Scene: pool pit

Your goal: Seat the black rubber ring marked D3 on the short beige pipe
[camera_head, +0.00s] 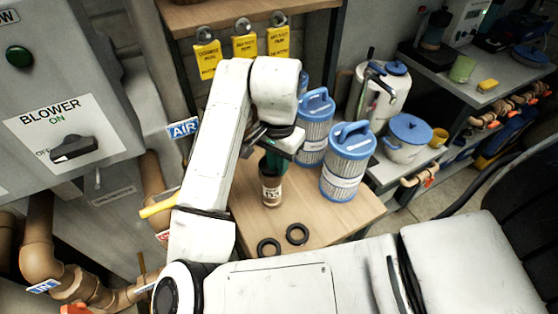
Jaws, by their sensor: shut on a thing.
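Two black rubber rings lie flat on the wooden bench, a left one (268,247) and a right one (297,234); no marking is readable on either. My gripper (276,150) is behind the rings, pointing down, shut on a green part (272,163) at the top of a brown labelled jar (271,190). I cannot tell whether the green part is the jar's cap or a separate thing. Beige pipes show at the left (38,230) and beside the bench (152,175); I cannot tell which one is the short pipe.
Two blue-topped filter cartridges (347,165) (314,125) stand on the bench (245,215) right of my gripper. A white tank (385,90) and a blue-lidded pot (406,140) stand farther right. A grey blower cabinet (60,80) fills the left. Bench wood around the rings is clear.

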